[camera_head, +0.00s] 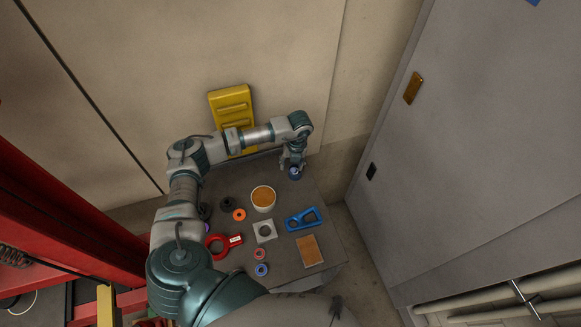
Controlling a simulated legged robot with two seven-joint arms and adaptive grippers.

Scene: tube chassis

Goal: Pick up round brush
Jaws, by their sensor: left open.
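A round white item with a tan-brown top (263,197) stands on the dark grey table (335,228); it may be the round brush, but I cannot tell for sure. My left gripper (294,166) is at the back right of the table, pointing down, beyond and right of the round item and apart from it. A small dark blue round thing (295,174) shows right at its fingertips; whether they touch is too small to see. The left gripper is open. My right gripper is not in view.
On the table lie a black ring (228,205), an orange ring (239,215), a grey square plate with a hole (265,232), a blue bracket (303,219), a brown rectangular pad (309,251) and a red ring-shaped tool (217,246). A yellow box (231,105) is behind.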

